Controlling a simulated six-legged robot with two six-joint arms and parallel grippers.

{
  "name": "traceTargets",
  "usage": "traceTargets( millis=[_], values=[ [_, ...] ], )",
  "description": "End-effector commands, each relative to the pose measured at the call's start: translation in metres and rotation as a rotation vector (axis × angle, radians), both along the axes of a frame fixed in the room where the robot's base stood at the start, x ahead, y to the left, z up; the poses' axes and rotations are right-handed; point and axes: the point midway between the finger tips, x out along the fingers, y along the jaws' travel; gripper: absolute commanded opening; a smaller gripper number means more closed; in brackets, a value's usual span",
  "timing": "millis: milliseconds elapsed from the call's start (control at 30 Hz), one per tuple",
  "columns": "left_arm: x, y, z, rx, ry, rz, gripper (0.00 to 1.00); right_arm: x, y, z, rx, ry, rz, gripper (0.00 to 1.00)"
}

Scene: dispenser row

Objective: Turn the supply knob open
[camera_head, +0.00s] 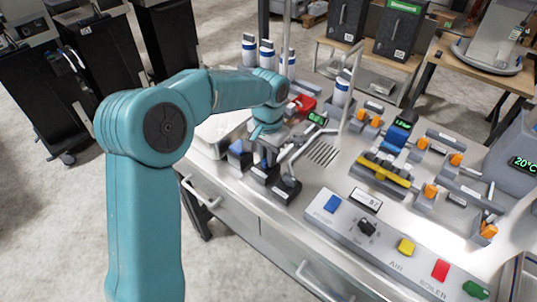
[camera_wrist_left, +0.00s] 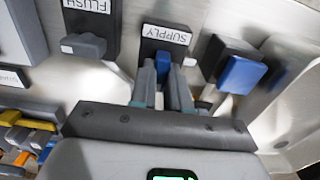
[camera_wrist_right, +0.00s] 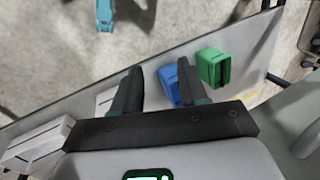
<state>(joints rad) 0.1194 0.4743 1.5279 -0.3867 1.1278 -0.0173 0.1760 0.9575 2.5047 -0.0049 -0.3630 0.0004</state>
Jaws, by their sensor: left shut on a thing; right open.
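The supply knob (camera_wrist_left: 162,59) has a blue handle below a SUPPLY label (camera_wrist_left: 166,34), which reads upside down in the left wrist view. My left gripper (camera_wrist_left: 161,74) has its two fingers shut on this handle. In the head view my left gripper (camera_head: 265,135) is over the left end of the bench, and the knob is mostly hidden by it. My right gripper (camera_wrist_right: 160,82) is open in the right wrist view, with a blue block (camera_wrist_right: 169,83) and a green block (camera_wrist_right: 212,67) beyond its fingers. It does not show in the head view.
The FLUSH knob (camera_wrist_left: 83,45) and a blue-fronted block (camera_wrist_left: 240,73) flank the supply knob closely. A metal panel with coloured buttons (camera_head: 405,247) lies along the bench front. A yellow bar (camera_head: 384,172), orange-knobbed valves and an upright pipe (camera_head: 351,85) stand to the right.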

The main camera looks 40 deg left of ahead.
Motion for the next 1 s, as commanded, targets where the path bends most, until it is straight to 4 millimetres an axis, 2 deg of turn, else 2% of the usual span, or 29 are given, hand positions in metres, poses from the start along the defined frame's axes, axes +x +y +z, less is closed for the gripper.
traceTargets(
  millis=[167, 200, 267, 533, 667, 767, 1000],
  values=[
    [0.002, 0.002, 0.005, 0.003, -0.013, 0.006, 0.00, 0.000, 0.000, 0.001, 0.000, 0.000, 0.000, 0.43],
    [0.002, 0.002, 0.005, 0.003, -0.013, 0.005, 0.23, 0.000, 0.000, 0.001, 0.000, 0.000, 0.000, 0.43],
    [0.002, 0.002, 0.005, 0.002, -0.012, 0.005, 0.41, 0.000, 0.000, 0.001, 0.000, 0.000, 0.000, 0.43],
    [0.001, 0.001, 0.002, 0.001, -0.005, 0.002, 0.41, 0.000, 0.000, 0.000, 0.000, 0.000, 0.000, 0.43],
    [0.001, 0.001, 0.010, 0.002, -0.006, 0.002, 0.41, 0.000, 0.000, 0.000, 0.000, 0.000, 0.000, 0.43],
    [0.001, 0.001, 0.027, 0.001, -0.009, 0.002, 0.41, 0.000, 0.000, 0.000, 0.000, 0.000, 0.000, 0.43],
    [0.001, 0.000, 0.091, 0.000, -0.011, 0.002, 0.41, 0.000, 0.000, 0.004, 0.000, 0.000, 0.000, 0.43]
  ],
)
